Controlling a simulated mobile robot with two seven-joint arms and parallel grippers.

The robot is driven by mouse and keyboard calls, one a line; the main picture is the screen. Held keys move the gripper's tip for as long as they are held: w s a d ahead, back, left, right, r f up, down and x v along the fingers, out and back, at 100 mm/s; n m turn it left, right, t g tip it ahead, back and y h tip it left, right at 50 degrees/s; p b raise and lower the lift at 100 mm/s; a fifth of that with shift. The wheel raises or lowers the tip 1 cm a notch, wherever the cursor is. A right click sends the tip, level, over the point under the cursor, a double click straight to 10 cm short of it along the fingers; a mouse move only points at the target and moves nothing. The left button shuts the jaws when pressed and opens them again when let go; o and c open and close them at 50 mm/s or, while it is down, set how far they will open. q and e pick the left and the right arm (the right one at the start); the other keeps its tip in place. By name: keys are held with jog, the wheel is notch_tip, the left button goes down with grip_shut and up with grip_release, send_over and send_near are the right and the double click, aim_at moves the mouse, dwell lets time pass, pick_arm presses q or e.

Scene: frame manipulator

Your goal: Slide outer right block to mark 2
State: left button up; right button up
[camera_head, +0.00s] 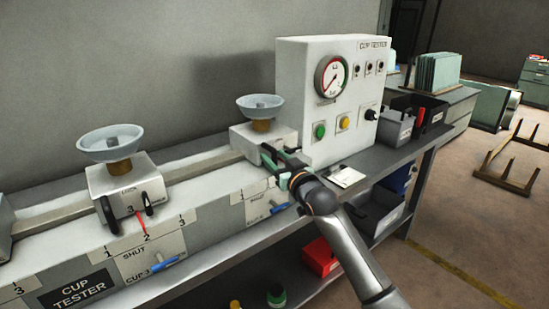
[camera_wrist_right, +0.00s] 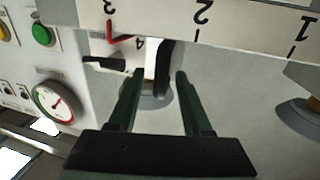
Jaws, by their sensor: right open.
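The outer right block (camera_head: 251,140) is a white carriage on the rail, carrying a pale blue cup (camera_head: 260,104), beside the tester box. My right gripper (camera_head: 273,158) is at its front and hides part of it. In the right wrist view, my right gripper (camera_wrist_right: 161,73) is open, with a black upright handle (camera_wrist_right: 164,62) of the block between its fingertips, nearer the right finger. The block's red pointer (camera_wrist_right: 112,36) lines up with mark 3. Mark 2 (camera_wrist_right: 201,14) is to the right in that view. My left gripper is not in view.
Another block (camera_head: 125,190) with a cup stands left on the rail, its red pointer near its mark 2. The cup tester box (camera_head: 322,90) with gauge and buttons stands close right of the outer right block. Grey bins (camera_head: 395,128) sit further right. The rail between the blocks is clear.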

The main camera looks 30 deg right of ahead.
jog(key=shift+w, duration=0.2)
grip_shut()
dwell(0.4)
dwell(1.0)
